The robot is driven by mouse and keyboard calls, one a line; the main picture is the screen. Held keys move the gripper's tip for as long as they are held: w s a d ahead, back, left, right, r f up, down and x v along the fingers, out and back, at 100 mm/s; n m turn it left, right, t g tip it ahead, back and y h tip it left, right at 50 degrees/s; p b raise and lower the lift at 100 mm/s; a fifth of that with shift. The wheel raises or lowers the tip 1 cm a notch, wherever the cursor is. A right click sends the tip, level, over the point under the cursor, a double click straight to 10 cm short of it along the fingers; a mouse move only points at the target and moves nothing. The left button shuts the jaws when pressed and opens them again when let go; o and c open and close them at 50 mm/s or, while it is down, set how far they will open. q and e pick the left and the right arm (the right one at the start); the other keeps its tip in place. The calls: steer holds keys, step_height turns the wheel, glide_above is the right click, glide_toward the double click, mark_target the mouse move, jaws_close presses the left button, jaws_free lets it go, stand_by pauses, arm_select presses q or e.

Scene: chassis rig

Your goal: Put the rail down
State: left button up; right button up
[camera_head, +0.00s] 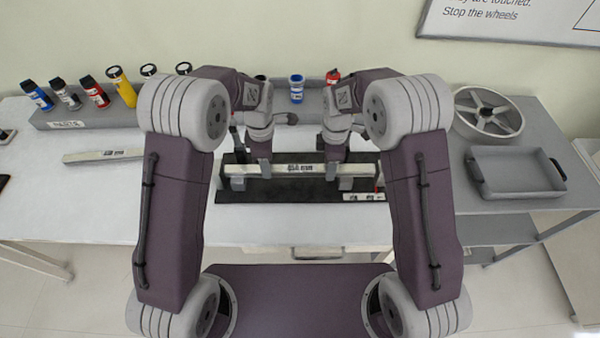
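A pale rail (300,170) with a black-and-white label lies level, left to right, over the black fixture (290,191) on the table. My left gripper (265,166) is at the rail's left part with its fingers around it, and it looks shut on the rail. My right gripper (335,163) is at the rail's right part and also looks shut on it. The far fingers are partly hidden. I cannot tell whether the rail touches the fixture or hangs just above it. A second pale rail (100,156) lies on the table at the left.
A grey rack (75,122) with several coloured bottles runs along the back. A blue cup-like item (297,86) stands behind my grippers. On the right, a grey side table holds a spoked wheel (487,112) and a grey tray (515,190). The table's left part is mostly clear.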

arm_select(q)
step_height(320, 180, up, 10)
arm_select(e)
step_height(320, 180, up, 12)
stand_by(0.5)
arm_select(q)
steer(key=shift+a+f, duration=0.1)
arm_select(e)
steer(key=shift+d, duration=0.1)
